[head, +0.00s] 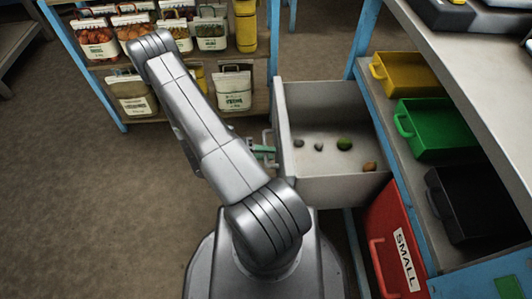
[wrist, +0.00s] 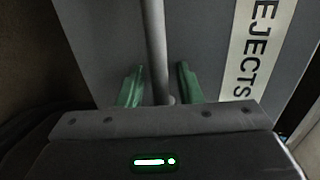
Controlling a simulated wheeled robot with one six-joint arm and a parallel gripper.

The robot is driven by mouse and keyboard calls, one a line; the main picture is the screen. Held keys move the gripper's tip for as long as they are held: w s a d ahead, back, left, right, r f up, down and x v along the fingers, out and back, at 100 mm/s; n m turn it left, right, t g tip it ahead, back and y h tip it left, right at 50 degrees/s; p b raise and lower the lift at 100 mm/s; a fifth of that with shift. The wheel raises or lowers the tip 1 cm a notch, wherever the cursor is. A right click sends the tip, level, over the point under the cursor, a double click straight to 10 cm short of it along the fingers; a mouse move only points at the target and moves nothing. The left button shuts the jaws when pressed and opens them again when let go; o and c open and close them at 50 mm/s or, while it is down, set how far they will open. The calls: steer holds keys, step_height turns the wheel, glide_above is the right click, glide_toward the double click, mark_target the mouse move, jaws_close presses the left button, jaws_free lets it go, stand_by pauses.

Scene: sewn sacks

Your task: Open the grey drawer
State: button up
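The grey drawer (head: 335,92) stands pulled out from the blue-framed bench, and its inside shows in the head view. Its grey front (wrist: 215,35) fills much of the wrist view, with a white label reading "EJECTS" at the right. The drawer's bar handle (wrist: 154,45) runs between the two green fingers of my gripper (wrist: 160,84). The fingers stand apart, with a small gap visible on each side of the bar. In the head view my gripper (head: 264,151) is at the drawer front, partly hidden by my arm.
Several small round items (head: 344,144) lie in the drawer. A red "SMALL" drawer (head: 385,235) is beside it. Yellow (head: 408,72), green (head: 440,125) and black (head: 470,200) bins stand on the bench. A shelf of bagged goods (head: 232,90) is behind. Floor at left is clear.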

steer(key=p+v, duration=0.2)
steer(key=v, duration=1.1)
steer(key=shift+a, duration=0.4)
steer(key=shift+s+d, duration=0.1)
steer(key=b+x, duration=0.2)
steer(key=x, duration=1.2)
steer(key=shift+r, duration=0.1)
